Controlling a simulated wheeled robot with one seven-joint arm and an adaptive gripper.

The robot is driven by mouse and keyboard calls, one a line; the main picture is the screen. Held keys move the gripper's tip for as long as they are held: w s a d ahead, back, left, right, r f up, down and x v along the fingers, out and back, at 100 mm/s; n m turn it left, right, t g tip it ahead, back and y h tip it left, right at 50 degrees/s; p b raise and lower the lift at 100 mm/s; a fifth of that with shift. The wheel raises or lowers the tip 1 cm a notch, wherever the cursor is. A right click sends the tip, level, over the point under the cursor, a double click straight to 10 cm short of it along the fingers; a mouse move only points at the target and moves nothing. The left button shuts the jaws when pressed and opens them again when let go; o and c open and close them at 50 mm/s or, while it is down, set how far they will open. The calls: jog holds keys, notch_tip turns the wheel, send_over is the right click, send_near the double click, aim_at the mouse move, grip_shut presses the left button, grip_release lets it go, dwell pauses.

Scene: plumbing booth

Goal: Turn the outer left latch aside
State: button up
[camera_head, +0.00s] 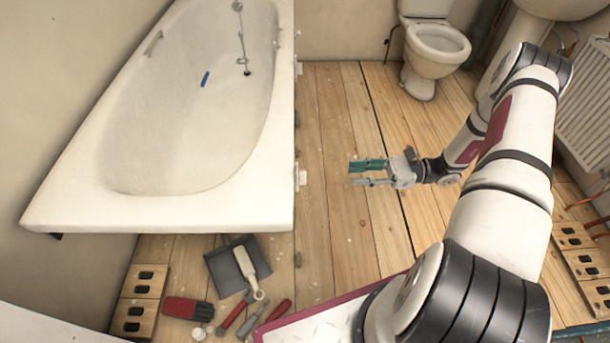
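The white bathtub (262,205) fills the left half of the head view. Two small pale fittings that look like latches sit along its right side, a nearer one (301,177) and a farther one (298,68). I cannot tell which is the outer left latch, nor how either is turned. My gripper (360,174) is right of the nearer fitting, apart from it, with its fingers pointing left towards the bath. The teal finger and the grey finger stand apart with nothing visible between them.
Clear floorboards (335,235) lie between the bath and my arm. A dustpan (232,265), a glove (187,309) and red-handled tools (279,310) lie at the front. A toilet (432,55) stands at the back and a radiator (585,95) at the right. A blue item (205,79) lies inside the bath.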

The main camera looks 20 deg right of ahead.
aim_at(301, 177)
jog(key=b+x, duration=0.2)
jog(key=x, duration=1.1)
jog(key=shift+w+a+f, duration=0.25)
jog(key=shift+a, duration=0.05)
grip_shut()
